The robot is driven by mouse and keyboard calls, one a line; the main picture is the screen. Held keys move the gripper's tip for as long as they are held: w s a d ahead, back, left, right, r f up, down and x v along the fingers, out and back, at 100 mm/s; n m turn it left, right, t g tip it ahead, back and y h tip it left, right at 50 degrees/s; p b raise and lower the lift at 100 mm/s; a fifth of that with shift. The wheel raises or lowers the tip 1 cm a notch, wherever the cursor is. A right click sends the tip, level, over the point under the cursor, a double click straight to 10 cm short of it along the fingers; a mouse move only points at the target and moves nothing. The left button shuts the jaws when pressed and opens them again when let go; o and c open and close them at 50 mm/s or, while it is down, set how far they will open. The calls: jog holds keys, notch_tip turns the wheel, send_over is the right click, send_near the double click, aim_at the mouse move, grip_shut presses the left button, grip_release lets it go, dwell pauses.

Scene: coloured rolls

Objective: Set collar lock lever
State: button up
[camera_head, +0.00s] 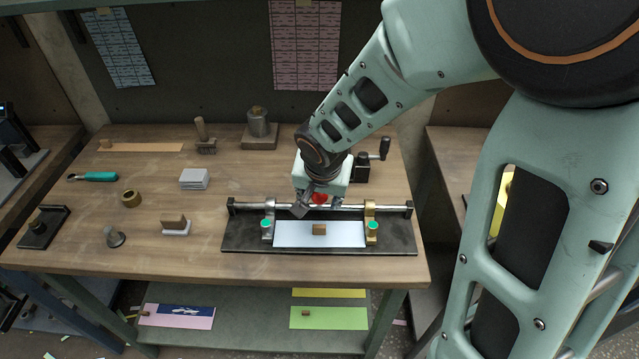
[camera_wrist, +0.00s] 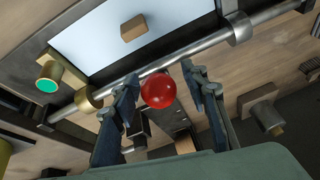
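A round rod (camera_head: 340,207) runs along the back of a dark fixture (camera_head: 235,242) on the bench. A silver collar (camera_head: 269,212) sits at its left and a brass collar (camera_head: 369,211) at its right; the brass collar also shows in the wrist view (camera_wrist: 86,101). Each has a green-capped post in front. A red ball knob (camera_wrist: 158,90) shows under my gripper, near the rod; it also shows in the head view (camera_head: 319,198). My gripper (camera_wrist: 160,74) is open, with its fingers apart on either side of the knob. I cannot tell whether they touch it. The knob's stem is hidden.
A white sheet (camera_head: 290,235) with a small brown block (camera_head: 319,229) lies on the fixture. A black hand crank (camera_head: 384,148) stands behind at the right.

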grip_shut()
